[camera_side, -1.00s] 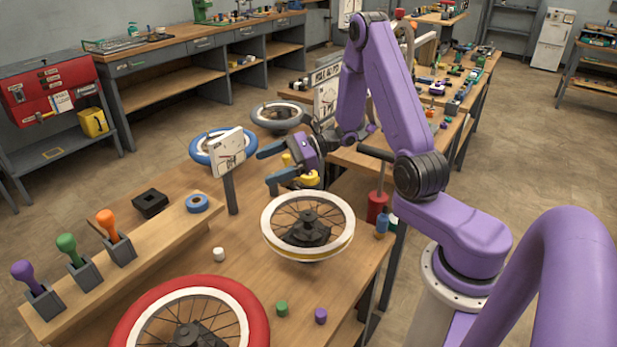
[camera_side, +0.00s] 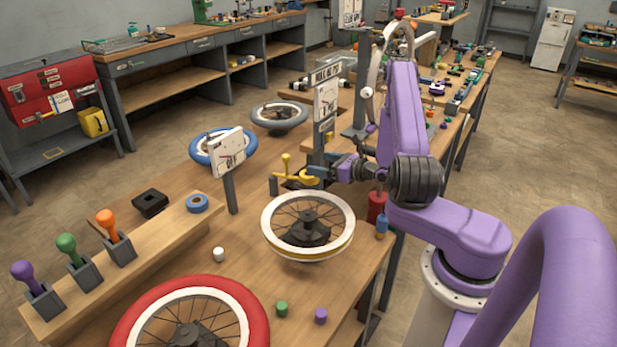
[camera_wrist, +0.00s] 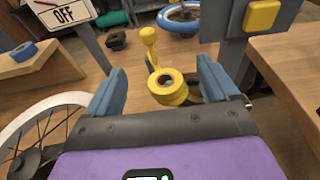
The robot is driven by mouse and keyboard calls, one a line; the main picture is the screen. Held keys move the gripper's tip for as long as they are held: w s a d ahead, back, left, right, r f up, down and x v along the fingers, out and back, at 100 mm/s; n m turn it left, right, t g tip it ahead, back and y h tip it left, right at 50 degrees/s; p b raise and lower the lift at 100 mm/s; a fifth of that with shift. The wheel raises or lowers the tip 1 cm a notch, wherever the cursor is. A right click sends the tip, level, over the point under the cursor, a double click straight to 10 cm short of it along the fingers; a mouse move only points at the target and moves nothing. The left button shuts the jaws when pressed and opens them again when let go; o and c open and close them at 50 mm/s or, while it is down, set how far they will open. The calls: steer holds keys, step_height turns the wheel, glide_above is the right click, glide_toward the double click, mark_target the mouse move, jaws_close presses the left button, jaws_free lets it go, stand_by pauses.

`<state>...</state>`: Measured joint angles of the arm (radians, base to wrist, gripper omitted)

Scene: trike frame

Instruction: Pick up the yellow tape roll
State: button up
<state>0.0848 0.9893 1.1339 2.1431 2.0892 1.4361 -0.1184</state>
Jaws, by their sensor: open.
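The yellow tape roll (camera_wrist: 168,88) lies ahead of my gripper (camera_wrist: 161,68) in the wrist view, between the lines of its two blue fingers. The fingers are spread wide, with nothing held between them. In the side view, the tape roll (camera_side: 306,178) is just left of my gripper (camera_side: 322,172), whose fingers partly overlap each other. A yellow-handled tool (camera_wrist: 149,44) stands right behind the roll. Whether the fingertips are level with the roll is hard to tell.
A white-rimmed wheel (camera_side: 308,228) is on the bench in front. A grey post with a sign (camera_side: 326,100) stands close behind my gripper; a yellow button box (camera_wrist: 263,16) is at upper right. Another sign post (camera_side: 228,150) is to the left.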

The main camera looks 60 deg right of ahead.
mark_target(305, 172)
steer(key=shift+w+f, duration=1)
steer(key=shift+w, duration=0.25)
steer(key=shift+w+f, duration=1.05)
steer(key=shift+w, duration=0.15)
steer(key=shift+w+f, duration=1)
steer(key=shift+w, duration=0.25)
steer(key=c, duration=1.1)
steer(key=shift+r, duration=0.2)
